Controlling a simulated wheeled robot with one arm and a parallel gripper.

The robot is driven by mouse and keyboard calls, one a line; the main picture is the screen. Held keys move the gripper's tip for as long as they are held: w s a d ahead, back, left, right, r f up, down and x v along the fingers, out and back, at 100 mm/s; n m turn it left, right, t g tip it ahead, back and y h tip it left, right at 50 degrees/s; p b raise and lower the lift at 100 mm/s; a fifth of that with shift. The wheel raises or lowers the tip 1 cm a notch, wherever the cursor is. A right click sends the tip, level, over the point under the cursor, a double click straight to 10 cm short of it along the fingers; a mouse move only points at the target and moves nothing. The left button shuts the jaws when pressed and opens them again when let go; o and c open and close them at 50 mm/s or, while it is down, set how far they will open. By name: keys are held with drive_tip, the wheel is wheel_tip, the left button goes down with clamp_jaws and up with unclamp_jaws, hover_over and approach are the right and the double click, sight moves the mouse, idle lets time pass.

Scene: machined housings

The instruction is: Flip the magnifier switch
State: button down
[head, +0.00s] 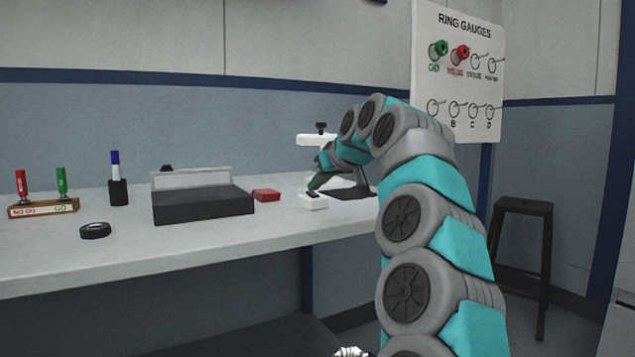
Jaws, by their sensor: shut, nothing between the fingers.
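A white magnifier head (318,140) with a dark knob on top stands at the right part of the bench, partly hidden behind my arm. Its dark base plate (352,193) lies on the bench below. A small white switch box (313,203) with a dark switch on top (313,194) sits in front of the magnifier, left of the base plate. My gripper (316,184) is small in the head view, shut and empty, pointing down and left just above the switch box. I cannot tell whether it touches the switch or which way the switch is set.
A dark grey block with a light back plate (203,204) and a red box (266,195) are left of the switch box. A black ring (95,230), a pen cup (118,192) and a gauge stand (43,209) are farther left. A stool (523,207) stands right of the bench.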

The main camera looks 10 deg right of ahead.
drive_tip(key=shift+w+r+p, duration=0.1)
drive_tip(key=shift+r+p, duration=0.05)
drive_tip(key=shift+p, duration=0.45)
drive_tip(key=shift+g+p, duration=0.3)
drive_tip(key=shift+p, duration=0.35)
drive_tip(key=shift+w+f, duration=0.1)
drive_tip(key=shift+f, duration=0.25)
drive_tip(key=shift+r, duration=0.1)
drive_tip(key=shift+w+a+r+p, duration=0.15)
drive_tip(key=shift+w+r+p, duration=0.15)
drive_tip(key=shift+w+p, duration=0.25)
drive_tip(key=shift+w+a+p, duration=0.1)
drive_tip(key=shift+p, duration=0.2)
drive_tip(key=shift+r, duration=0.1)
